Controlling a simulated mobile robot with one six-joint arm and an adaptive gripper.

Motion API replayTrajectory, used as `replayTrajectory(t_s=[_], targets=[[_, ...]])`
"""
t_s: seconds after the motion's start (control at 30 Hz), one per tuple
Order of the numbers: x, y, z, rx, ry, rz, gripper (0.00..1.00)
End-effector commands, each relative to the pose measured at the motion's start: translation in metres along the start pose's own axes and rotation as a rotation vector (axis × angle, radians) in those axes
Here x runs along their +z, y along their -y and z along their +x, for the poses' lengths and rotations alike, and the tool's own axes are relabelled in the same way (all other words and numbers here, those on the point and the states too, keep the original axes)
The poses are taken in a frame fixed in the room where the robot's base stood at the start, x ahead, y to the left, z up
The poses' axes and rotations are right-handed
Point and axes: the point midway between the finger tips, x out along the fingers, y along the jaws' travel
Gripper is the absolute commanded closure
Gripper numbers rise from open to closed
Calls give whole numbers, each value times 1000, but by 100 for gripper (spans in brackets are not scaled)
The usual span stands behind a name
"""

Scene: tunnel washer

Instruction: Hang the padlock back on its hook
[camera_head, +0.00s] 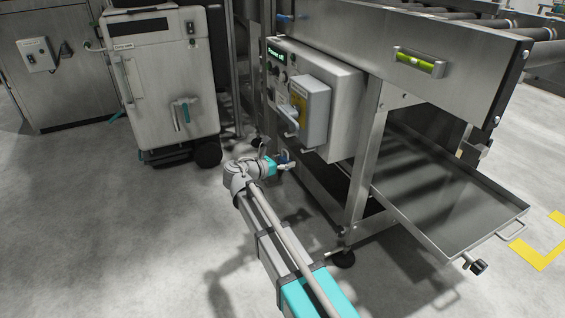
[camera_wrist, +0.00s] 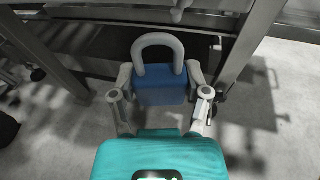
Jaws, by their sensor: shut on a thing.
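The padlock (camera_wrist: 162,90) has a blue body and a thick grey shackle. In the wrist view its body sits between the two fingers of my gripper (camera_wrist: 160,80), which is shut on it. The closed shackle points up and away from my gripper. In the head view my gripper (camera_head: 284,163) is beside the washer frame, below the control box, and the padlock shows only as a small blue patch. A small pale peg (camera_wrist: 178,12), perhaps the hook, shows at the top of the wrist view, apart from the shackle. I cannot tell its exact shape.
A grey control box (camera_head: 340,105) with a lit display hangs on the washer frame above my gripper. A frame leg (camera_head: 364,160) and a metal tray (camera_head: 470,225) are to the right. A grey wheeled cabinet (camera_head: 165,85) is at the left. The floor between is open.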

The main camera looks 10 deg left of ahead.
Motion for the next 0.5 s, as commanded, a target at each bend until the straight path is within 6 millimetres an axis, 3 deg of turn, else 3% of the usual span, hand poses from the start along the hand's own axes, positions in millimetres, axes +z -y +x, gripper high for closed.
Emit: replayTrajectory(t_s=[0.5], targets=[[2,5,21,0,0,0,96]])
